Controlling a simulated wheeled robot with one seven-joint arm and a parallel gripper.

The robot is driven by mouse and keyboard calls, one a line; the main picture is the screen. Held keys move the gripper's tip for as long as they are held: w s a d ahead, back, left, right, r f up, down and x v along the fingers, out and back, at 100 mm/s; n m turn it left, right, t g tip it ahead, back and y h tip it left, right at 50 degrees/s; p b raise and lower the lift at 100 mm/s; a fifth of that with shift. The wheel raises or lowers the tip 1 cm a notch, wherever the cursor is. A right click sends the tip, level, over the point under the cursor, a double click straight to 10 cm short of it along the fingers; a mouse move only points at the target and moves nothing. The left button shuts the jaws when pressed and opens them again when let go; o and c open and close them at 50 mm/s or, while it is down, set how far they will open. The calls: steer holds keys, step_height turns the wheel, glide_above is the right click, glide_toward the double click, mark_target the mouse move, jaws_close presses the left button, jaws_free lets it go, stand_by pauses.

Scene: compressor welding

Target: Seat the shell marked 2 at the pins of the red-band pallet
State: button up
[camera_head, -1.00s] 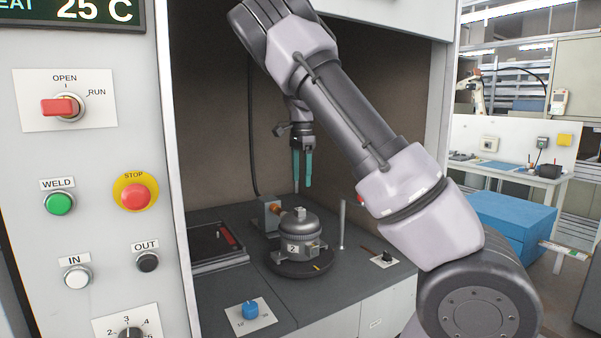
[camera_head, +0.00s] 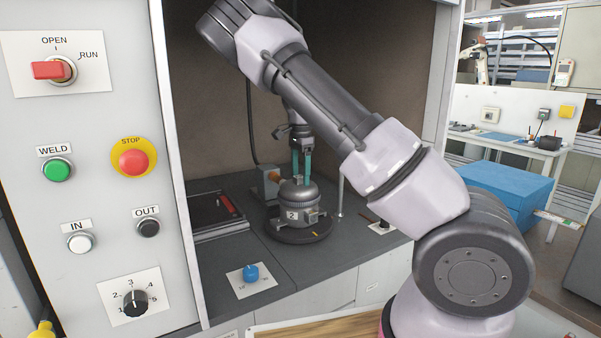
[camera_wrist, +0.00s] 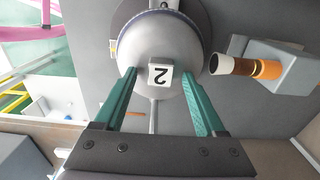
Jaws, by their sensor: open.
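The shell marked 2 (camera_head: 297,201) is a grey domed vessel standing upright on a dark round turntable (camera_head: 277,232) inside the welding cabinet. Its top block, also marked 2, shows in the wrist view (camera_wrist: 161,75). My gripper (camera_head: 301,178) has two teal fingers and is open just above the shell. In the wrist view the fingers (camera_wrist: 163,72) lie on either side of the top block, with gaps between. I cannot tell how far down they reach. The red-band pallet is not clearly identifiable; a dark tray with a red piece (camera_head: 212,213) lies left of the shell.
A torch with an orange and copper nozzle (camera_wrist: 245,68) points at the shell from close by. A thin upright post (camera_head: 340,195) stands right of the turntable. The control panel (camera_head: 90,180) and cabinet wall bound the left. A wooden board (camera_head: 320,331) shows at the bottom.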

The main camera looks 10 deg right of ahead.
jaws_close()
stand_by(1.2)
stand_by(0.3)
stand_by(1.3)
steer(key=c, duration=0.9)
jaws_free()
jaws_close()
steer(key=shift+r, duration=0.15)
